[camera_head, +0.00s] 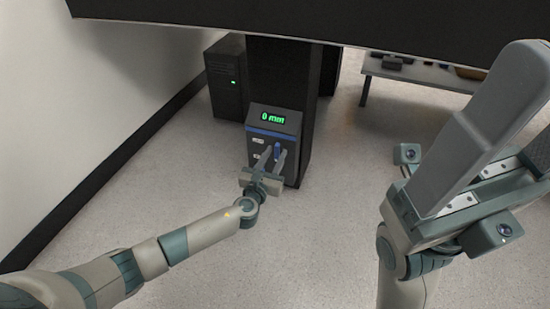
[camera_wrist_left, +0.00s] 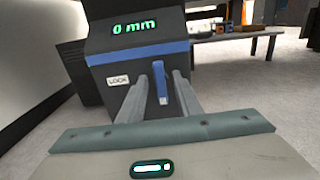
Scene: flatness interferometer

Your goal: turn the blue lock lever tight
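The blue lock lever (camera_head: 277,152) is on the front of a dark control box with a blue stripe (camera_head: 272,134). In the left wrist view the lever (camera_wrist_left: 160,84) hangs upright, to the right of a white label reading LOCK (camera_wrist_left: 118,81). The box's green display (camera_wrist_left: 133,27) reads 0 mm. My left gripper (camera_head: 272,156) is open in front of the box, with one finger on each side of the lever. A gap shows beside the lever in the left wrist view (camera_wrist_left: 158,92). My right gripper (camera_head: 490,130) is large at the right, close to the head camera; its finger gap is unclear.
The box is mounted on a dark column (camera_head: 318,130) below a large dark slab (camera_head: 300,20). A black computer tower (camera_head: 227,80) stands left of the column. A table (camera_head: 425,73) with small items is at the back right. The pale floor (camera_head: 340,240) is clear.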

